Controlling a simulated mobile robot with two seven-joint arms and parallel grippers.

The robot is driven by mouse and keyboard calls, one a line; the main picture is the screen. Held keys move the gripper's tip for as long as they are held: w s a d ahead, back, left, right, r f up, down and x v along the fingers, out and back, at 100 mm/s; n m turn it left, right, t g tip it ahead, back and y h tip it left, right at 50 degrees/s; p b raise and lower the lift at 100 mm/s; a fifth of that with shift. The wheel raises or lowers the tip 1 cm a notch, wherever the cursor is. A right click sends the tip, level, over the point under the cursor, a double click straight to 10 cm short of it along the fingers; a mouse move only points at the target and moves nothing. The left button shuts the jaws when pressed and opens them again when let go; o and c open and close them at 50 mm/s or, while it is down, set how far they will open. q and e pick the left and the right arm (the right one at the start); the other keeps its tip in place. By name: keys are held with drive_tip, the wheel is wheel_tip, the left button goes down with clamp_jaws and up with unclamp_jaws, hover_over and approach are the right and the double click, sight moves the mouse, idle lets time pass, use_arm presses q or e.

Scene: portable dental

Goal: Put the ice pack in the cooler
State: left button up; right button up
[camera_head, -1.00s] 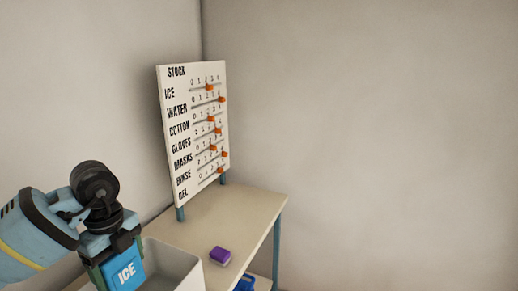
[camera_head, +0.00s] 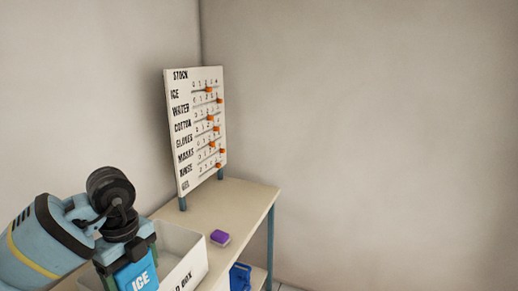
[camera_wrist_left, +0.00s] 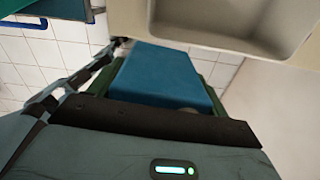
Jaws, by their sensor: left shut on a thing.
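The ice pack (camera_head: 141,279) is a blue block marked ICE, held in my left gripper (camera_head: 126,258) at the lower left of the head view. In the left wrist view the blue pack (camera_wrist_left: 165,76) sits between the gripper's green fingers. An open white box (camera_head: 190,272), its front lettering partly readable as BOX, stands just right of and behind the pack. I cannot tell whether it is the cooler. The pack appears outside the box. My right gripper is not in view.
The box stands on a beige table (camera_head: 240,200) by the wall. A purple block (camera_head: 220,238) lies to its right. A stock board (camera_head: 197,132) with orange sliders stands at the back. A blue item (camera_head: 240,277) is below the tabletop. The table's right side is mostly clear.

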sight(155, 278)
use_arm(q)
drive_tip(key=shift+m, duration=0.5)
drive_tip(key=d, duration=0.4)
drive_tip(key=shift+w+d, duration=0.2)
drive_tip(key=shift+s+d+f+m, duration=0.15)
drive_tip(key=shift+s+m, duration=0.35)
drive_tip(key=shift+m, duration=0.7)
drive_tip(key=s+d+f+n, duration=0.35)
drive_tip(key=s+n, duration=0.25)
drive_tip(key=n, duration=0.6)
drive_tip(key=s+d+f+n, duration=0.3)
drive_tip(key=s+d+n, duration=0.2)
drive_tip(key=n, duration=0.8)
drive_tip(key=w+a+n, duration=0.1)
drive_tip(key=a, duration=0.8)
drive_tip(key=shift+a+n, duration=0.15)
drive_tip(key=shift+n, duration=0.25)
